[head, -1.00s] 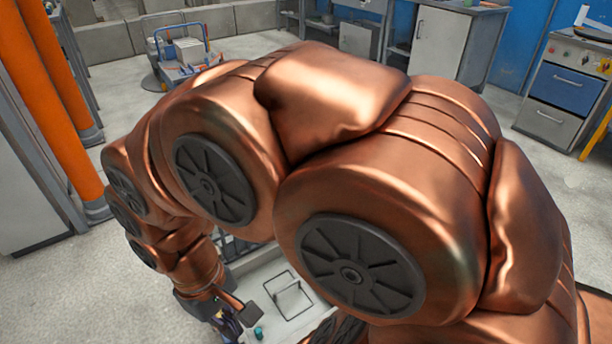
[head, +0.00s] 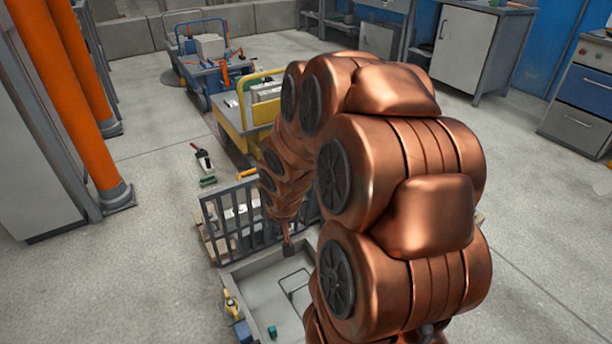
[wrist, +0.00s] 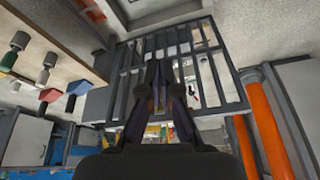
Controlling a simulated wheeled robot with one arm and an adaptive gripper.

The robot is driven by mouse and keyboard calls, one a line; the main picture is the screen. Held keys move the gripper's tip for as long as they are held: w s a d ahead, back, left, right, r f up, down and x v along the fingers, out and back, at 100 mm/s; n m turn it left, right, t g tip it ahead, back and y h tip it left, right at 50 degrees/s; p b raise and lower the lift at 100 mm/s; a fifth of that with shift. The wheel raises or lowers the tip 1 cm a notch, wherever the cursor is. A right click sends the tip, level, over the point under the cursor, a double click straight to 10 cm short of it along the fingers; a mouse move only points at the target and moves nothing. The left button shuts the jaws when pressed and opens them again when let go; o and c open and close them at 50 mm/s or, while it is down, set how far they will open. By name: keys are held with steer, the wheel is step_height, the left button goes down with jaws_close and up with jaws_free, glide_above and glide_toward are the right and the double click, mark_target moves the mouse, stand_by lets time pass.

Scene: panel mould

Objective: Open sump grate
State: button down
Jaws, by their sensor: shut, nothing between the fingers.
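The sump grate (head: 235,224), a dark barred panel, stands raised at the far edge of the sump pit (head: 235,275). The pit is a pale recess with a thin dark outline on its floor, and it is uncovered in the part I see. My arm hides the grate's right part and some of the pit. My gripper (head: 288,249) points down near the pit's far side, close to the grate. In the wrist view, my gripper's dark fingers (wrist: 160,88) are together and empty in front of the grate's bars (wrist: 207,75). I cannot tell whether they touch it.
A yellow cart (head: 232,118) and a blue cart (head: 240,75) stand behind the grate. A bottle-like tool (head: 203,158) lies on the floor. Orange columns (head: 84,130) stand at the left. A small teal item (head: 272,332) and a yellow item (head: 231,303) are by the pit.

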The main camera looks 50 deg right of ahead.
steer(key=w+d+f+m+t+b, duration=0.6)
steer(key=d+f, duration=0.3)
steer(key=d, duration=0.3)
steer(key=s+d+r+m+t+h+b, duration=0.3)
steer(key=s+d+r+m+t+b, duration=0.15)
steer(key=d+m+t, duration=0.4)
steer(key=b+x, duration=0.4)
steer(key=x, duration=0.9)
steer(key=shift+w+r+t, duration=0.2)
steer(key=shift+w+t, duration=0.05)
steer(key=shift+t, duration=0.1)
steer(key=shift+d, duration=0.1)
